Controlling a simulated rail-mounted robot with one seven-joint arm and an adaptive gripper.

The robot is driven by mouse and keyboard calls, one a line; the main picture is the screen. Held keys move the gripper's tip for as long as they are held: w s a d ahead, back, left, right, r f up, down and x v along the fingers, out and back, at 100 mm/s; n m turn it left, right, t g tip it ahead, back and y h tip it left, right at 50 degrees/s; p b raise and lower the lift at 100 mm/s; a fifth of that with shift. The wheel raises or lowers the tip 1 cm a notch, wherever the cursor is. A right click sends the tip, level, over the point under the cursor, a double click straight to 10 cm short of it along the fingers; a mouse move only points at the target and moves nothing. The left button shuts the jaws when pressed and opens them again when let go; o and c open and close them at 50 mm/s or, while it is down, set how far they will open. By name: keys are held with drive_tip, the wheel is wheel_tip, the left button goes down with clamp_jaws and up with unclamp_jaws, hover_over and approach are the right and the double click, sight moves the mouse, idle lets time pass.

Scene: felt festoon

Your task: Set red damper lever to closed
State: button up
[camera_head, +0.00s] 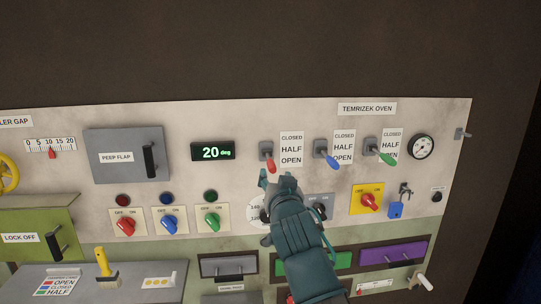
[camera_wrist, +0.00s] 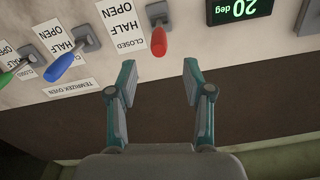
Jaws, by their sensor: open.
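The red damper lever (camera_head: 269,162) sticks out of the upper panel, left of a CLOSED / HALF / OPEN label (camera_head: 291,149). In the head view its red tip hangs low, near OPEN; in the upside-down wrist view the tip (camera_wrist: 159,42) appears level with CLOSED. I cannot tell its exact setting. My gripper (camera_head: 277,179) is open and empty, just below the lever in the head view. In the wrist view my gripper (camera_wrist: 158,72) has a finger on either side of the lever's line, with the red tip just beyond the fingertips, seemingly untouched.
A blue lever (camera_head: 328,156) and a green lever (camera_head: 384,155) stand to the right with like labels. A display (camera_head: 212,151) reading 20 deg is to the left. Below are a dial (camera_head: 256,212) partly hidden by my arm, and several knobs. The panel above is clear.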

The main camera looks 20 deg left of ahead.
sight(270, 163)
drive_tip(key=p+x, duration=0.2)
drive_tip(key=x, duration=0.8)
drive_tip(key=shift+w+a+f, duration=0.1)
drive_tip(key=shift+w+a, duration=0.05)
drive_tip(key=shift+w, duration=0.1)
clamp_jaws()
